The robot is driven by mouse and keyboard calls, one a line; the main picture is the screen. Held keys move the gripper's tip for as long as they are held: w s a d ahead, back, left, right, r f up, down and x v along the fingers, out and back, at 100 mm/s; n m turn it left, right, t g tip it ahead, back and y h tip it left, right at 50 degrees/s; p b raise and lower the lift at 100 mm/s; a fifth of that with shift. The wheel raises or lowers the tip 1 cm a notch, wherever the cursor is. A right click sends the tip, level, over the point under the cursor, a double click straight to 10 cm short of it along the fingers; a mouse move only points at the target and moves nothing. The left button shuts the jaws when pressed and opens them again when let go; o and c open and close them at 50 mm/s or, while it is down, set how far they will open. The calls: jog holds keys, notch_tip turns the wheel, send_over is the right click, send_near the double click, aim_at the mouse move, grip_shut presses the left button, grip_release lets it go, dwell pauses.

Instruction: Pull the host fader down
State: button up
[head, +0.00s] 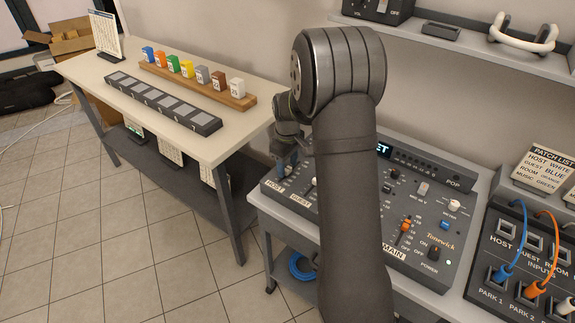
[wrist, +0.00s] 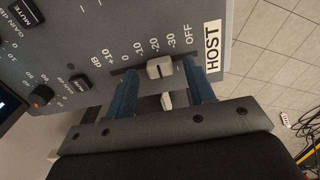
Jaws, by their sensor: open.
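The host fader (wrist: 160,67) is a pale grey cap in a dark slot on the grey mixer (head: 446,203). In the wrist view it sits beside the -20 and -30 marks, with the OFF mark and the HOST label (wrist: 213,47) to its right. My gripper (wrist: 160,88) is open, its blue fingers apart on either side of the cap along the slot. Gaps show between the cap and both fingers. In the head view my gripper (head: 285,163) is over the mixer's left end, and the fader there is hidden.
A second small white piece (wrist: 167,101) shows between the fingers, close to the gripper body. The main fader (head: 405,227) is orange, farther right on the mixer. A patch box (head: 507,293) with blue and orange cables stands at right. The bench (head: 212,145) is at left.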

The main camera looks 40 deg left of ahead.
aim_at(279, 182)
jog(key=shift+f, duration=0.3)
grip_shut()
jog(key=shift+s, duration=2.25)
grip_release()
notch_tip(279, 182, up, 18)
jog(key=shift+f, duration=0.25)
